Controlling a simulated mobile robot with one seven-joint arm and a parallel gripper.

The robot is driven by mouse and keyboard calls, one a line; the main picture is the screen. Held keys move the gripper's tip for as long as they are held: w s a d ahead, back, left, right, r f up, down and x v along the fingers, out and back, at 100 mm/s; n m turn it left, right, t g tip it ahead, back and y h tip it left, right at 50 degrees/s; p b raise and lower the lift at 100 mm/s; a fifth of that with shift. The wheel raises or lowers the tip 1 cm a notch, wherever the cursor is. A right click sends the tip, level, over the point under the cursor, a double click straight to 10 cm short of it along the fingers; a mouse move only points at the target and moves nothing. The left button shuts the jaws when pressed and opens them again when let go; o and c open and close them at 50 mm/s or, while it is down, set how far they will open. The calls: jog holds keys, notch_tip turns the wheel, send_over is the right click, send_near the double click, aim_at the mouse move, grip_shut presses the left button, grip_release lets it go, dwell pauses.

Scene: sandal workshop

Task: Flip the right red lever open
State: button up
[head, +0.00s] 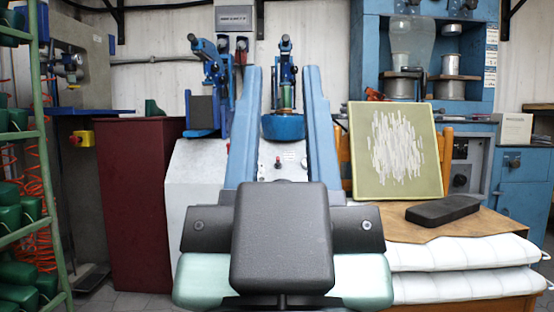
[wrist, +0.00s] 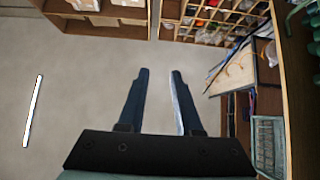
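My gripper (head: 282,72) points away from me in the head view, its two long blue fingers spread apart with nothing held between them. The wrist view also shows the gripper (wrist: 158,72) open and empty. I cannot make out a clear pair of red levers. A small red part (head: 375,94) shows just above the top left corner of the pale framed panel, right of my fingers. A small red knob (head: 278,160) is on the white machine front between my fingers. I cannot tell whether either is the right lever, nor its position.
A blue machine (head: 470,30) stands at the back right. The framed panel (head: 352,140) and a black pad (head: 443,209) rest on a brown surface over white cushions (head: 460,252). A dark red cabinet (head: 140,200) and green rack (head: 45,150) stand left. The wrist view shows open floor (wrist: 70,70) and shelves (wrist: 225,18).

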notch_tip(320, 180, up, 7)
jog(key=p, duration=0.5)
grip_shut()
notch_tip(320, 180, up, 22)
jog(key=p, duration=2.2)
